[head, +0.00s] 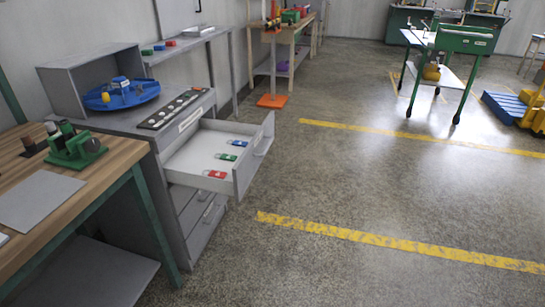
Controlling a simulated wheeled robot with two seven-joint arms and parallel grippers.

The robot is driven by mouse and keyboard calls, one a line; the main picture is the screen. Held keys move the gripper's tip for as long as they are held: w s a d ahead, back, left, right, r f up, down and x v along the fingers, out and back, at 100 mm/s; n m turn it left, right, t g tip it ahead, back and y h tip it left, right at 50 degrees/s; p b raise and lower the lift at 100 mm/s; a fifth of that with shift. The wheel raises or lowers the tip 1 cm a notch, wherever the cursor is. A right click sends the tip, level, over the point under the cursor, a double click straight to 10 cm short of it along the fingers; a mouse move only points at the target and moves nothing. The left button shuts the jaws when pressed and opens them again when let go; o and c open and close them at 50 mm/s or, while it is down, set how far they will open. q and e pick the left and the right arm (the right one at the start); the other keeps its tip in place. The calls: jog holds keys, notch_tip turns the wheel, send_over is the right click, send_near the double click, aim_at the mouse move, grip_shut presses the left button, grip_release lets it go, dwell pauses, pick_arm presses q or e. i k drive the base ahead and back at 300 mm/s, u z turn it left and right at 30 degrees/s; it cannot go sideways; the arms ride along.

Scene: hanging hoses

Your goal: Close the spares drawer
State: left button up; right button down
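The spares drawer (188,154) is the top drawer of a grey cabinet (167,212) at the left. It is pulled well out, towards the right. Its front panel (254,155) carries a handle (263,146) on the outer face. Red, green and blue small items (227,157) lie on the white drawer floor. The lower drawers (204,213) look shut. Neither of my grippers is in view.
A wooden workbench (105,165) with a green device (75,146) stands at the near left. A blue round tray (121,94) sits on the cabinet top. An orange-based stand (272,101) is farther back. The floor right of the drawer is clear, with yellow lines (400,243).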

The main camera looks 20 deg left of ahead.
aim_at(183, 162)
jog(key=u, duration=0.5)
jog(key=i, duration=0.9)
jog(key=u, duration=0.75)
jog(key=i, duration=0.5)
